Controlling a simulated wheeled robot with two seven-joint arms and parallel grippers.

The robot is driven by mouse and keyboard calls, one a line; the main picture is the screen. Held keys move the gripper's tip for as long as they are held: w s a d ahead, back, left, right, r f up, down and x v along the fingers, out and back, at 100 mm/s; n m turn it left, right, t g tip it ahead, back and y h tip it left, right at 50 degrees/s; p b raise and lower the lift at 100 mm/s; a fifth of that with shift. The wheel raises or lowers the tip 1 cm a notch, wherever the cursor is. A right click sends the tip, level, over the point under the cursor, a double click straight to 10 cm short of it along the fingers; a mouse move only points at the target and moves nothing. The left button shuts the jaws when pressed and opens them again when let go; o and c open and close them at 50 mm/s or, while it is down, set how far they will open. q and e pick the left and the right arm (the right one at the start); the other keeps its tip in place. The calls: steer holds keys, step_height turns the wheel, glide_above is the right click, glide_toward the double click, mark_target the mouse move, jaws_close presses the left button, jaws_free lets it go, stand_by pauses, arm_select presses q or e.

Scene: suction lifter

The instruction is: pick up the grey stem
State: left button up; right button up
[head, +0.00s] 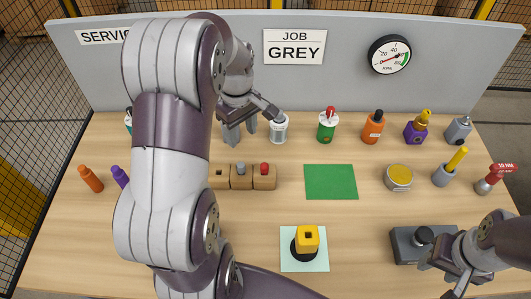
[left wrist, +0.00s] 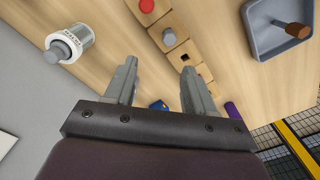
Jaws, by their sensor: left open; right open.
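The grey stem (head: 241,166) stands upright in the middle of a wooden holder (head: 241,183), beside a red-topped stem (head: 265,168) and a dark square hole. It also shows in the left wrist view (left wrist: 169,37). My left gripper (head: 239,132) is open and empty behind the holder, fingers pointing down. In the left wrist view its fingers (left wrist: 159,67) are apart, with the stem beyond the fingertips. My right gripper (head: 447,282) is at the lower right, open, partly cut off by the frame edge. My left arm hides part of the holder's left side in the head view.
A white-labelled can (head: 279,128) stands close to the left gripper. Several bottles line the back panel (head: 360,90), which bears a GREY sign (head: 295,47). A yellow block (head: 307,238) on a black base stands in front. The green mat (head: 331,182) is bare.

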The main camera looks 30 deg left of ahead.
arm_select(q)
steer(key=s+f, duration=0.2)
glide_above(240, 165)
steer(key=f, duration=0.3)
steer(key=w+f, duration=0.1)
steer(key=f, duration=0.1)
steer(key=shift+p, duration=0.35)
steer(key=f, duration=0.2)
steer(key=s+f+p, duration=0.1)
steer(key=f, duration=0.1)
steer(key=shift+f, duration=0.35)
steer(key=shift+w+f, duration=0.2)
steer(key=shift+f, duration=0.1)
steer(key=shift+s+r, duration=0.1)
jaws_close()
arm_select(e)
steer(key=shift+s+d+r, duration=0.1)
steer(key=shift+s+r, duration=0.25)
steer(key=shift+r, duration=0.2)
steer(key=shift+s+r, duration=0.3)
steer(key=shift+r, duration=0.25)
